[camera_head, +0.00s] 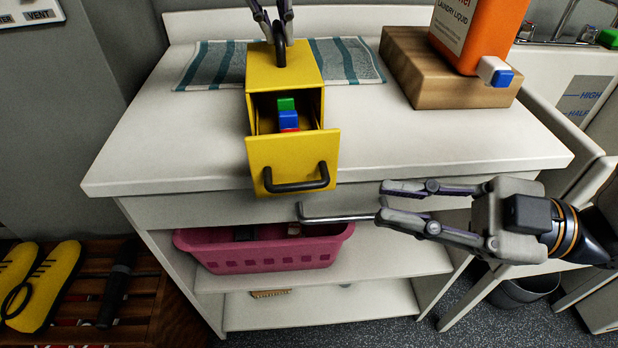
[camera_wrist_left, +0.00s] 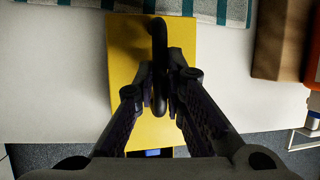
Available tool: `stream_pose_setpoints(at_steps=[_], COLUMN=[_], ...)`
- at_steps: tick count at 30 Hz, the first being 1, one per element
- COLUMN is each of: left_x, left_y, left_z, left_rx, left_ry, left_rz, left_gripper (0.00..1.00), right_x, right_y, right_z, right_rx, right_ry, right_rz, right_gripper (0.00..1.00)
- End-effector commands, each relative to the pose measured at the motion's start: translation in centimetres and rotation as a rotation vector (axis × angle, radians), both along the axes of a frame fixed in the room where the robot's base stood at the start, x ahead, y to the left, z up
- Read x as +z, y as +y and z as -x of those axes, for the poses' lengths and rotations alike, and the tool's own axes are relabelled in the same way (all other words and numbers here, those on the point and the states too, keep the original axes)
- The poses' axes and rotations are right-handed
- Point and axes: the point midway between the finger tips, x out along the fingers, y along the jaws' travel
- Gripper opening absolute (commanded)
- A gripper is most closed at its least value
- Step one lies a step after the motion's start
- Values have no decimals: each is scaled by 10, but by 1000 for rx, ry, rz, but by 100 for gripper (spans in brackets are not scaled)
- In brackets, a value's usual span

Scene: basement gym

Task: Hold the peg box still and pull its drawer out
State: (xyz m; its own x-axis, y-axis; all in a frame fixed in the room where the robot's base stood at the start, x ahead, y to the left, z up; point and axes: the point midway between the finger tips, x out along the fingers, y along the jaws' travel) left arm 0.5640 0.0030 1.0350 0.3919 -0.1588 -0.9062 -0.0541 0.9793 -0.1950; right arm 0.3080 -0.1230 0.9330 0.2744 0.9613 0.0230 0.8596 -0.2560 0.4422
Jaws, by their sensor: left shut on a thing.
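The yellow peg box (camera_head: 258,75) stands on the white countertop, with a black handle on top. My left gripper (camera_head: 281,22) comes from above and is shut on that top handle (camera_wrist_left: 160,60). The box's drawer (camera_head: 291,156) is partly out toward me, its front overhanging the counter's front edge. Blue (camera_head: 289,120) and green (camera_head: 286,104) pieces show inside. The drawer's black handle (camera_head: 297,184) is free. My right gripper (camera_head: 384,203) is right of and slightly below the drawer, fingers apart and pointing left, not touching it.
A metal bar handle (camera_head: 335,218) sits under the counter edge by my right fingertips. A striped towel (camera_head: 210,66) lies behind the box. A wooden block (camera_head: 400,70) with an orange laundry bottle (camera_head: 475,35) stands right. A pink basket (camera_head: 265,256) is on the shelf below.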

Motion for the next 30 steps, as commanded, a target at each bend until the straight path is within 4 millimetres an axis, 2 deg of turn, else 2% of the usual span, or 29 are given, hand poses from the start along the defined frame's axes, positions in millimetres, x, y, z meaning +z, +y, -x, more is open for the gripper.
stream_pose_setpoints(at_steps=[3, 6, 9, 12, 16, 19, 27, 30], left_x=[1, 1, 1, 1, 1, 1, 1, 1], left_y=[0, 0, 0, 0, 0, 0, 0, 0], left_z=[0, 0, 0, 0, 0, 0, 0, 0], left_rx=[0, 0, 0, 0, 0, 0, 0, 0], left_ry=[-2, -2, -2, -2, -2, -2, -2, -2], left_rz=[1, 1, 1, 1, 1, 1, 1, 1], left_gripper=[0, 0, 0, 0, 0, 0, 0, 0], right_x=[-8, -13, -17, -20, -22, -19, -5, -1], right_y=[-1, -2, -3, -5, -3, 9, 73, 91], right_z=[-1, -3, -3, -4, -5, -8, -24, -29], right_rx=[36, 79, 123, 158, 182, 189, 189, 187], right_ry=[432, 779, 1061, 1255, 1375, 1396, 1395, 1394], right_rz=[-182, -322, -427, -497, -538, -543, -539, -539], right_gripper=[16, 16, 16, 16, 16, 16, 16, 16])
